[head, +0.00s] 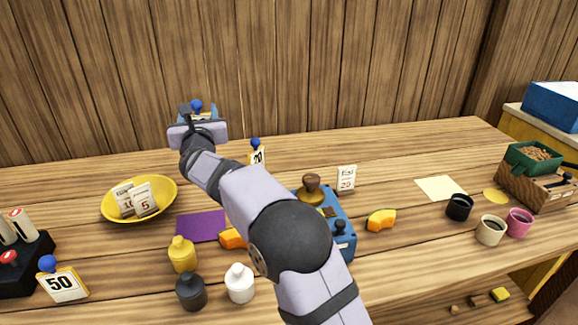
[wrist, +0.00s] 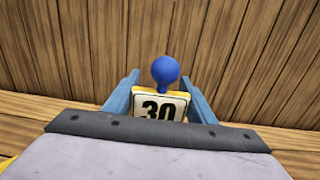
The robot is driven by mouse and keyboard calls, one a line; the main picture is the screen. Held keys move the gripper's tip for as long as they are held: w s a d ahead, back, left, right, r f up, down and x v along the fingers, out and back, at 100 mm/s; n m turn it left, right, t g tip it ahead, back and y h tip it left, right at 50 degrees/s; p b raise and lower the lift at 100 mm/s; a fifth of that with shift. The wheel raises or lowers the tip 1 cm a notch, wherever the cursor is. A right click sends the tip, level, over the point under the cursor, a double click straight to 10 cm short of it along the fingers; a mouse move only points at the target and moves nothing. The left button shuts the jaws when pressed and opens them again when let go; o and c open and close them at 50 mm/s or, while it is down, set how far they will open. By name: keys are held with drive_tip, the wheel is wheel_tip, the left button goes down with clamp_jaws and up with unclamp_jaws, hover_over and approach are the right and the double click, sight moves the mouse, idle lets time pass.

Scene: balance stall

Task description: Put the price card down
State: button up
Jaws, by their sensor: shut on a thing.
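My gripper (head: 197,114) is raised at the back of the table, close to the wooden wall. In the wrist view my gripper (wrist: 160,98) has its two blue fingers on either side of a price card (wrist: 158,107) marked 30, with a blue ball on top. My gripper is shut on this card. In the head view only the card's blue ball (head: 197,105) shows clearly above my gripper; the rest is hidden. Another price card (head: 257,158) marked 20 stands behind my arm, partly hidden. A price card (head: 62,284) marked 50 stands at the front left.
A yellow bowl (head: 110,209) with white tags stands left of my arm. A purple mat (head: 200,226), several bottles, a blue scale (head: 345,243) and orange pieces lie around my arm. Cups and a crate (head: 540,188) are at the right. The back strip of the table looks mostly clear.

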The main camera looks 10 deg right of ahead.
wheel_tip(320, 180, up, 2)
drive_tip(key=shift+r, duration=0.1)
drive_tip(key=w+d+m+g+h+p, duration=0.1)
drive_tip(key=d+m+g+h+p, duration=0.7)
drive_tip(key=d, duration=2.1)
drive_tip(key=shift+a+f+m+t+h+b, duration=0.15)
drive_tip(key=shift+f+t+h+b, duration=0.5)
drive_tip(key=shift+f, duration=1.9)
drive_tip(key=shift+d+f+m+t+h+b, duration=0.1)
drive_tip(key=shift+f+m+t+h+b, duration=0.15)
drive_tip(key=shift+f+h, duration=1.55)
drive_tip(key=shift+a+f+m+t+h+b, duration=0.15)
drive_tip(key=shift+f+t+b, duration=0.3)
drive_tip(key=shift+f, duration=2.8)
drive_tip(key=shift+d, duration=0.1)
drive_tip(key=shift+f+b, duration=0.25)
drive_tip(key=shift+b, duration=0.05)
